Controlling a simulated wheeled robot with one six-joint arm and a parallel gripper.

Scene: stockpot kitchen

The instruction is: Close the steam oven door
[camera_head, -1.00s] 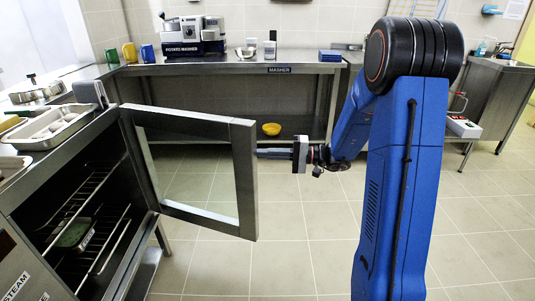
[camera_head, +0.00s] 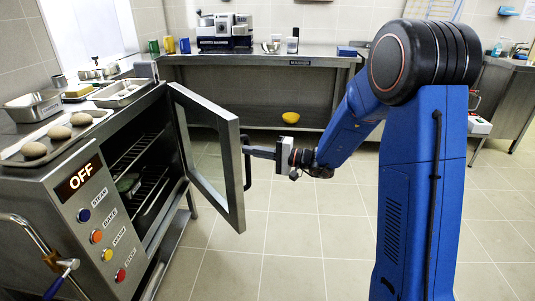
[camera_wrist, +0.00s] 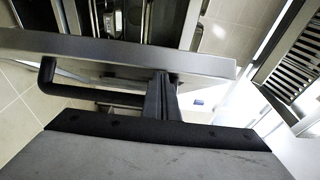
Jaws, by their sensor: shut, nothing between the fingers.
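The steam oven (camera_head: 85,225) stands at the left with its display reading OFF. Its glass-panelled door (camera_head: 228,178) is open, swung out to the right on its far-side hinge. A dark bar handle (camera_head: 247,165) runs along the door's outer face. My gripper (camera_head: 248,150) is shut and empty, its fingertips at the outer side of the door, close by the handle. In the wrist view the fingers (camera_wrist: 161,98) reach up to the door edge (camera_wrist: 110,50), beside the bent handle (camera_wrist: 46,75). I cannot tell whether they touch it.
Inside the oven are wire racks with a dish (camera_head: 127,182). On top stand a tray of buns (camera_head: 55,132) and metal pans (camera_head: 125,91). The floor (camera_head: 275,245) in front is clear.

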